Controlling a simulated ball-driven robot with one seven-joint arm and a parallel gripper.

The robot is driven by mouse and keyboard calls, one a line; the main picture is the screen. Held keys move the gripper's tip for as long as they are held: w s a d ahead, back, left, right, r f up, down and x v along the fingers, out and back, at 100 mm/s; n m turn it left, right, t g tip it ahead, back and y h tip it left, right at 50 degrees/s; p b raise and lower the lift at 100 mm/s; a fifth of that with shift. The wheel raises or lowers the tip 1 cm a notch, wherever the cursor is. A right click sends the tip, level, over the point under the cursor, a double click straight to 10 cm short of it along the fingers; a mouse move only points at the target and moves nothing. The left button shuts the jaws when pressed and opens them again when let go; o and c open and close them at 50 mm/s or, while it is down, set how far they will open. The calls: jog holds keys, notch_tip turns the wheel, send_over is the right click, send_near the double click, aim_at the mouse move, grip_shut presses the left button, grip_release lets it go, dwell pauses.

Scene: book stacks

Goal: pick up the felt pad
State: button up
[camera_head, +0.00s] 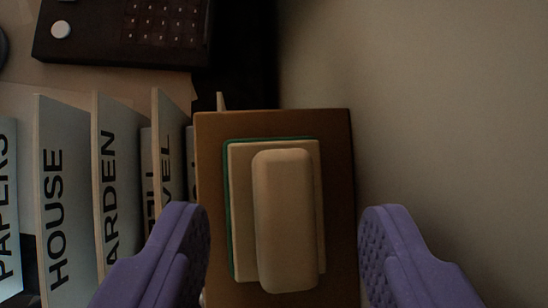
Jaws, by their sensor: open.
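A cream rectangular pad (237,210) with a raised, rounded cream bar (284,215) on top lies on a brown flat-topped block (335,180). A thin teal edge (228,190) shows along its left and top sides; I take the whole as the felt pad, but cannot tell which layer is felt. My gripper (284,212) is open, with one purple finger left of the pad and the other right of it. The fingers look apart from the pad, and nothing is held between them.
Upright light dividers or books with lettering, such as HOUSE (57,200) and ARDEN (110,190), stand close at the left. A dark device with keys (165,22) lies at the upper left. A plain pale surface (440,110) fills the right side and looks clear.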

jog(key=shift+x, duration=0.75)
grip_shut()
jog(key=shift+r, duration=0.55)
notch_tip(320, 180, up, 3)
jog(key=shift+f+p, duration=0.1)
jog(key=shift+p, duration=0.25)
jog(key=s+d+r, duration=0.1)
jog(key=s+d, duration=0.1)
jog(key=s, duration=1.4)
